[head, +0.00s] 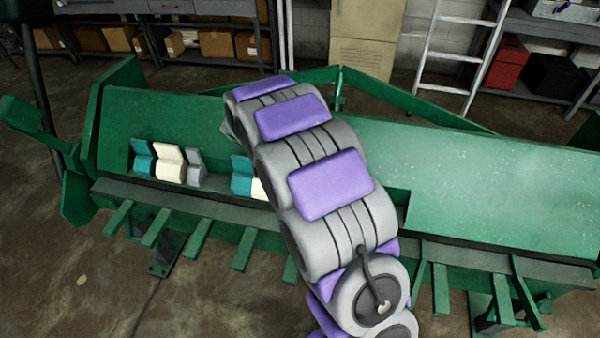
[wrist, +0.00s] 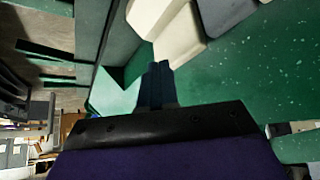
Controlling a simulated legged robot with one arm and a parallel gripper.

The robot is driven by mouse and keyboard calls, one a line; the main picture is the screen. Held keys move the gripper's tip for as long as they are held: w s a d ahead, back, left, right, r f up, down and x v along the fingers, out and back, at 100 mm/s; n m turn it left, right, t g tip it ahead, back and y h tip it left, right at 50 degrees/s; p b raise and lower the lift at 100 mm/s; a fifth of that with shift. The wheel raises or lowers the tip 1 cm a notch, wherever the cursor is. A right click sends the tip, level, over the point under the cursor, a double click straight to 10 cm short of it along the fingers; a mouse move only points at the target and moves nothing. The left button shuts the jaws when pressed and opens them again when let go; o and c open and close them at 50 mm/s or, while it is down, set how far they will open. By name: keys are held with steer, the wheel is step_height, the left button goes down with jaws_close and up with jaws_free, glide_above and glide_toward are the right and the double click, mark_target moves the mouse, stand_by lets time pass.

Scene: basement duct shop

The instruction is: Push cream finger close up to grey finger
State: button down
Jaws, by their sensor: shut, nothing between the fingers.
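In the wrist view my gripper (wrist: 157,68) is shut and empty. Its tips are at the near edge of a cream finger (wrist: 172,35); I cannot tell if they touch. A grey finger (wrist: 222,14) lies just beyond the cream one, with little or no visible gap. In the head view a teal, a cream (head: 169,164) and a grey finger (head: 195,169) stand side by side at the left. A second cream finger (head: 259,190) is mostly hidden by my arm, which also hides my gripper. I cannot tell for certain which cream finger the wrist view shows.
The fingers sit on a long green sheet-metal brake (head: 480,180). Teal fingers (head: 143,158) stand beside the cream ones; a teal piece (wrist: 115,92) lies left of my gripper in the wrist view. The brake's right face is clear. Shelves and a ladder (head: 455,55) stand behind.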

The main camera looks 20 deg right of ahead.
steer(key=shift+w+d+f+b, duration=0.1)
steer(key=shift+d+f+b, duration=0.25)
steer(key=shift+d, duration=0.5)
steer(key=shift+s+d+f+b, duration=0.1)
steer(key=shift+d+f+b, duration=0.1)
steer(key=shift+d+b, duration=0.5)
steer(key=shift+w+d+f+b, duration=0.1)
steer(key=shift+d+f+b, duration=0.15)
steer(key=shift+d, duration=0.75)
steer(key=shift+w+a, duration=0.25)
steer(key=shift+a, duration=0.45)
steer(key=shift+s+a+b, duration=0.1)
steer(key=shift+a+b, duration=0.35)
steer(key=shift+b, duration=0.1)
steer(key=shift+r, duration=0.1)
steer(key=s+a+r, duration=0.1)
steer(key=a, duration=1.1)
steer(key=shift+r+p, duration=0.2)
steer(key=shift+p, duration=0.1)
